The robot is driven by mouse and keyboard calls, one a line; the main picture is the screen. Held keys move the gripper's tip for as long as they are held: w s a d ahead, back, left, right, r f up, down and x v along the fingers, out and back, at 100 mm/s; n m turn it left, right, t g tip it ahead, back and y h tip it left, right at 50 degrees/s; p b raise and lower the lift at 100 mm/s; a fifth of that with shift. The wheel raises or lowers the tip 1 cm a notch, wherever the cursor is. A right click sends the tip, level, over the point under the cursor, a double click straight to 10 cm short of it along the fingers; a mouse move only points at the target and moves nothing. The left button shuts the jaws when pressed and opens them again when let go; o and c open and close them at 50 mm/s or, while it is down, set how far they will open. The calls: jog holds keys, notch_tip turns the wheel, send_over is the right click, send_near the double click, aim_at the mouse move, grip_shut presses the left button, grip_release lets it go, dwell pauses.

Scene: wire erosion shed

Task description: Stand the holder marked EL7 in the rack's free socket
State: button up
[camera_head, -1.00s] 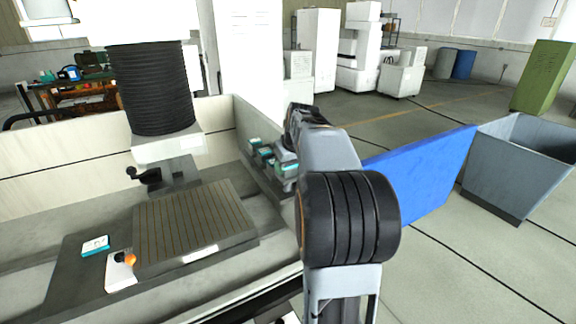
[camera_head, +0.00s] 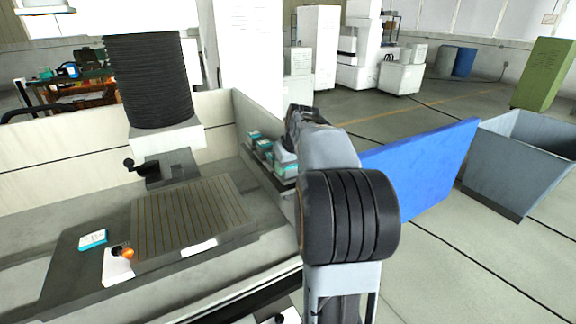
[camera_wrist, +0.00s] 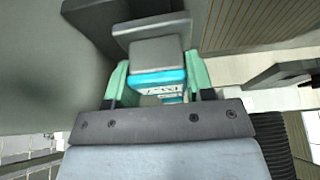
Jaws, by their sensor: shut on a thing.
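In the wrist view my gripper (camera_wrist: 158,82) has its two green fingers either side of a holder (camera_wrist: 159,76). The holder has a grey block body, a teal band and a white label whose mark I cannot read surely. In the head view my gripper and the held holder are mostly hidden behind my arm. The rack (camera_head: 278,182) is at the right side of the machine tank, partly behind my arm. Several teal-and-grey holders (camera_head: 262,147) stand in a row there. Its free socket cannot be made out.
A slotted work table (camera_head: 190,218) fills the tank's middle. A black machine column (camera_head: 148,80) hangs above. A blue panel (camera_head: 420,170) and grey bin (camera_head: 515,165) stand right.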

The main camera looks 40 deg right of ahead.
jog(key=shift+f+b, duration=0.35)
dwell(0.4)
jog(key=o, duration=1.3)
jog(key=v, duration=1.4)
jog(key=shift+w, duration=0.1)
jog(key=shift+f, duration=0.1)
